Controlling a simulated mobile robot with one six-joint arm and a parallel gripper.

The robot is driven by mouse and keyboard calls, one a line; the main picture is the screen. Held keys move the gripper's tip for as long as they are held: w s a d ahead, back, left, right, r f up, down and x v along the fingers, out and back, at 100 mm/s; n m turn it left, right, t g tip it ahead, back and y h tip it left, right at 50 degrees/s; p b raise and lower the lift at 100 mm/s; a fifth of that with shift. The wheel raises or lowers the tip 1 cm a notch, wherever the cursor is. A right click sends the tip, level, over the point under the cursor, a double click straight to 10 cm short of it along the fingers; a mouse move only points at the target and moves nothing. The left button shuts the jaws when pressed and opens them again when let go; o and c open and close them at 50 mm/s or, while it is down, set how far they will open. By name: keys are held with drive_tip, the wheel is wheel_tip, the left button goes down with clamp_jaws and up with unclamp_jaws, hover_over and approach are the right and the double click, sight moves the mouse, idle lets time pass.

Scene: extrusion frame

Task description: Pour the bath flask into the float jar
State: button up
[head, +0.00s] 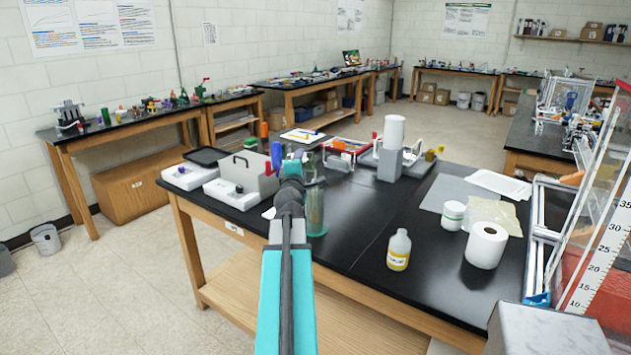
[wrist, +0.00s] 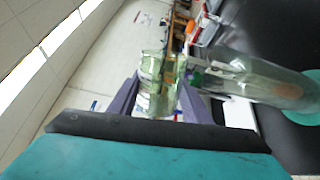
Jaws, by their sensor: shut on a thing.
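A tall greenish clear glass jar (head: 316,212), likely the float jar, stands on the black bench just right of my arm's end. In the wrist view the jar (wrist: 262,82) lies across the right side, its base toward the right edge. My gripper (wrist: 158,92) is shut on a smaller clear green glass vessel (wrist: 152,72), likely the bath flask. The held flask is close to the jar's upper end in the wrist view. I cannot tell its exact tilt, its contents, or whether the two touch. In the head view my arm hides much of the gripper.
A grey box (head: 240,180) and a white device (head: 232,194) stand left of the jar. A grey block with a white cylinder (head: 394,132) stands behind right. Bare bench lies between.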

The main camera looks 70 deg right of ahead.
drive_tip(key=shift+s+r+m, duration=0.2)
drive_tip(key=shift+r+m, duration=0.1)
drive_tip(key=shift+m, duration=0.5)
idle(0.4)
drive_tip(key=shift+w+f+n, duration=0.15)
drive_tip(key=shift+f+n, duration=0.1)
drive_tip(key=shift+n, duration=0.35)
drive_tip(key=shift+w+f+n, duration=0.15)
drive_tip(key=shift+f+n, duration=0.05)
drive_tip(key=shift+n, duration=0.4)
drive_tip(key=shift+r+n+p, duration=0.5)
drive_tip(key=shift+n+p, duration=0.2)
drive_tip(key=shift+p, duration=0.3)
drive_tip(key=shift+f, duration=0.1)
drive_tip(key=shift+f+n, duration=0.15)
drive_tip(key=shift+n, duration=0.15)
